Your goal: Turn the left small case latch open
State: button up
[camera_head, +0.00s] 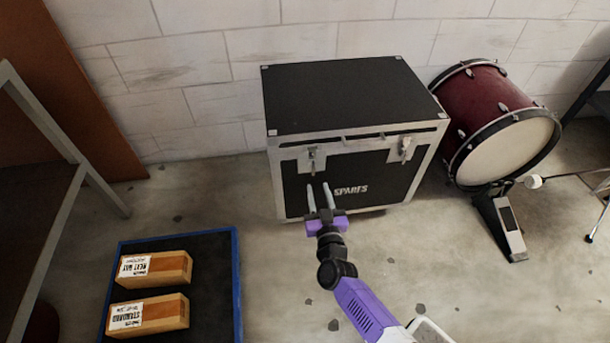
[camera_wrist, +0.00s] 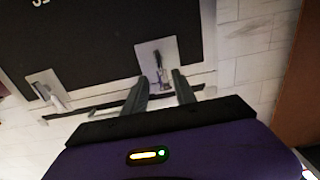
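A black case (camera_head: 350,100) with silver edges and "SPARES" on its front stands on the floor by the wall. Its left latch (camera_head: 312,159) is a silver plate with a small turning part pointing down. It also shows in the wrist view (camera_wrist: 158,62), which looks turned upside down. My gripper (camera_head: 320,188) is in front of the case, just below the left latch in the head view. Its two fingers are apart and empty, and in the wrist view (camera_wrist: 162,88) the latch's turning part appears between their tips. I see no contact.
The case's right latch (camera_head: 403,149) is on the same front. A red drum (camera_head: 492,112) with a pedal (camera_head: 508,225) stands to the right. A blue-rimmed tray (camera_head: 237,285) with two wooden blocks (camera_head: 152,268) lies at lower left. Floor between is clear.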

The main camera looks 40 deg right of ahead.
aim_at(314, 170)
jog(key=b+x, duration=0.2)
jog(key=x, duration=0.5)
jog(key=shift+d, duration=0.15)
grip_shut()
